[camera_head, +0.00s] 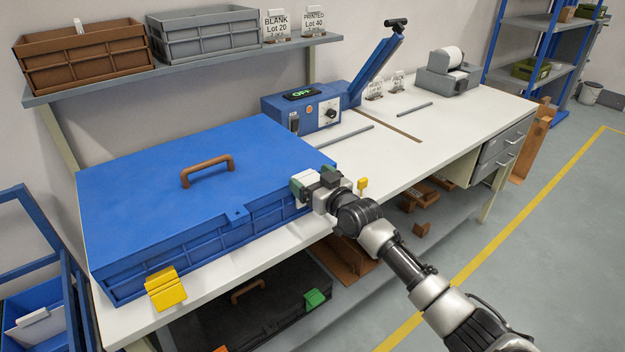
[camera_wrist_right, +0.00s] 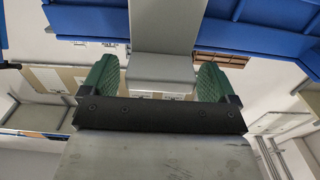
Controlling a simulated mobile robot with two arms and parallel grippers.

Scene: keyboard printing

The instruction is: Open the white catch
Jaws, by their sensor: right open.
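A large closed blue case (camera_head: 150,185) with a brown handle (camera_head: 207,170) lies on the white workbench. A yellow catch (camera_head: 165,290) hangs at its front left corner. My right gripper (camera_head: 314,180) is at the case's front right edge. In the right wrist view my right gripper (camera_wrist_right: 155,78) is open, with a green-padded finger on either side of a pale grey-white catch (camera_wrist_right: 163,68). Gaps show between the catch and both fingers. In the head view the gripper mostly hides this catch. My left gripper is not in view.
A blue sealer (camera_head: 320,112) with a raised arm stands behind the case. A shelf holds brown and grey crates (camera_head: 205,32). A black case (camera_head: 240,315) lies under the bench.

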